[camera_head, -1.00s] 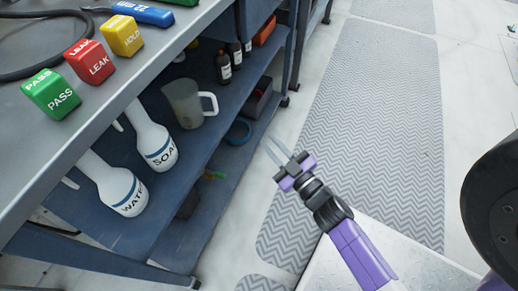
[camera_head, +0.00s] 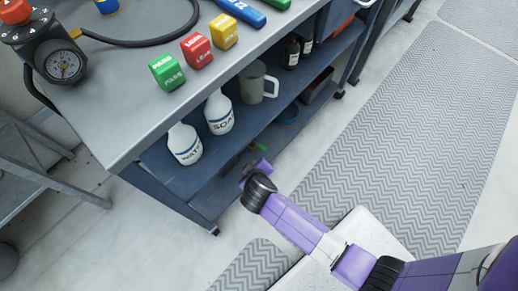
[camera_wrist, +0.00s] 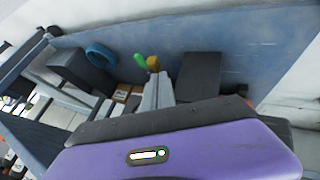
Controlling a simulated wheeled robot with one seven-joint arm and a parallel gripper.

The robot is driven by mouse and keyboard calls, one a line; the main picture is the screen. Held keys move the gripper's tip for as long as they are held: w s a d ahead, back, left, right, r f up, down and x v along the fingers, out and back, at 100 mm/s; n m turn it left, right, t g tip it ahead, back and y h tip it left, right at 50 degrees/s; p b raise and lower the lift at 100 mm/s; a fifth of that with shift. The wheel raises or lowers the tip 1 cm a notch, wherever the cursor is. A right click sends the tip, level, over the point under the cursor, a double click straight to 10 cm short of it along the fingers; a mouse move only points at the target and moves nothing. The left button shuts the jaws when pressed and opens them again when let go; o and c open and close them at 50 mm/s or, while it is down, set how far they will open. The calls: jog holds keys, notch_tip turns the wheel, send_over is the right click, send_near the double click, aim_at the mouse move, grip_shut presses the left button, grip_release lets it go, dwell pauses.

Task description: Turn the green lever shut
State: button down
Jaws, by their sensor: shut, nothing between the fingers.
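A small green lever (camera_wrist: 140,62) shows in the wrist view, beside a yellow part (camera_wrist: 153,63), low under the bench. In the head view only a bit of green (camera_head: 231,160) shows below the shelf, by my gripper. My gripper (camera_wrist: 158,78) is shut, with its two pale fingers side by side and nothing between them. The fingers point toward the green and yellow parts; I cannot tell whether they touch. In the head view my gripper (camera_head: 257,168) is at the bench's lower shelf, and its fingertips are hidden.
The bench top (camera_head: 130,110) carries a gauge (camera_head: 62,65), a hose and green, red and yellow blocks. A dark block (camera_wrist: 199,75) stands right of the lever. The floor mat (camera_head: 420,150) is clear.

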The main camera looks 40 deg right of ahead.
aim_at(258, 146)
jog(key=w+d+f+b, duration=0.5)
jog(key=d+f+b, duration=0.1)
jog(key=f, duration=0.2)
jog(key=shift+w+d, duration=0.35)
jog(key=shift+d, duration=0.05)
